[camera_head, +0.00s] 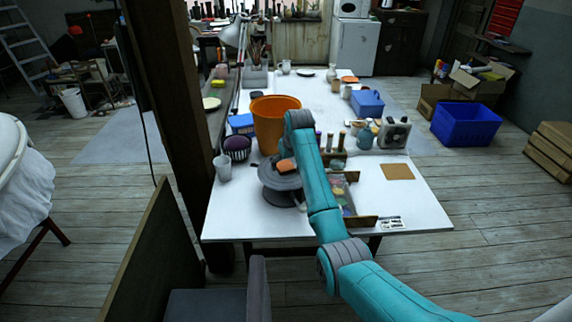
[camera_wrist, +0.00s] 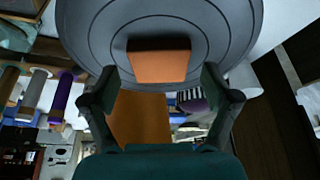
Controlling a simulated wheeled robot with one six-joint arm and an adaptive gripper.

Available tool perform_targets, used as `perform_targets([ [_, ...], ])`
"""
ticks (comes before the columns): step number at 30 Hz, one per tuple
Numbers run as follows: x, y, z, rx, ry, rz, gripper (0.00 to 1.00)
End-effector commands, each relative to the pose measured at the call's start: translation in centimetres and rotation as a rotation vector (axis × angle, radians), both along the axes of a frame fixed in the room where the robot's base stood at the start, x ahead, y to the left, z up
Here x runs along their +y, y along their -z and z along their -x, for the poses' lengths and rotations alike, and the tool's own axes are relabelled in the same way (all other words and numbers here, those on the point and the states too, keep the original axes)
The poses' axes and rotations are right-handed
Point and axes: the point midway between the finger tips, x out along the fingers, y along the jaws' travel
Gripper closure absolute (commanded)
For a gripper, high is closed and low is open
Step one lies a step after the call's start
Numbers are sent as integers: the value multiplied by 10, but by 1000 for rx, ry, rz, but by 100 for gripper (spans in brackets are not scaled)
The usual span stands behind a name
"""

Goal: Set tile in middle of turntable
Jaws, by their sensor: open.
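The tile (camera_head: 286,167) is a small orange block on the grey round turntable (camera_head: 268,182) on the white table. In the wrist view the tile (camera_wrist: 160,65) lies over the ringed disc of the turntable (camera_wrist: 88,38), near its middle, with a dark shadow along one edge. My gripper (camera_wrist: 158,78) is open, with one finger on each side of the tile and a visible gap at both sides. Whether the tile lies fully flat is hard to tell. In the head view my arm hides most of the gripper and part of the turntable.
An orange bucket (camera_head: 274,112) stands close behind the turntable. A white cup (camera_head: 222,168) and a dark basket (camera_head: 237,148) are to its left. A wooden rack (camera_head: 334,157) with bottles is to its right, and a brown square board (camera_head: 397,172) lies further right.

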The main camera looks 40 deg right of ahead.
Motion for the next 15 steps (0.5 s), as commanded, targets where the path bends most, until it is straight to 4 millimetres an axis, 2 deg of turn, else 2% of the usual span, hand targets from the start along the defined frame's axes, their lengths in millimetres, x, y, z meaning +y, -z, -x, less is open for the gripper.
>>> perform_targets([
  [15,7,-86,34,-3,1,0,13],
])
